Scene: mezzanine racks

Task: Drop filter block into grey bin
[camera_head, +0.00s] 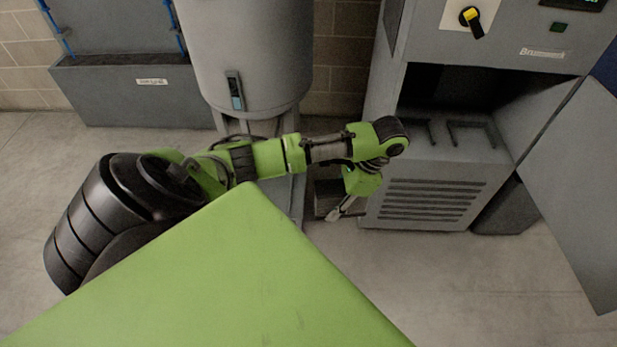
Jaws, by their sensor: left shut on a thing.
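My left gripper (345,208) hangs at the end of my green arm, low in front of the grey cabinet's left side. It is shut on a dark grey-brown block, which I take as the filter block (325,194); the block shows just left of the fingers, partly covered by them. A dark grey bin-like container (505,210) stands on the floor at the right, partly hidden behind the cabinet and its door. I cannot tell for sure that it is the grey bin. My right gripper is out of view.
The grey cabinet (430,205) has an open, empty-looking bay with dark brackets (470,133); its door (575,170) swings out right. A grey tank (250,60) stands behind my arm. A labelled grey trough (135,95) is at the left. Front right floor is clear.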

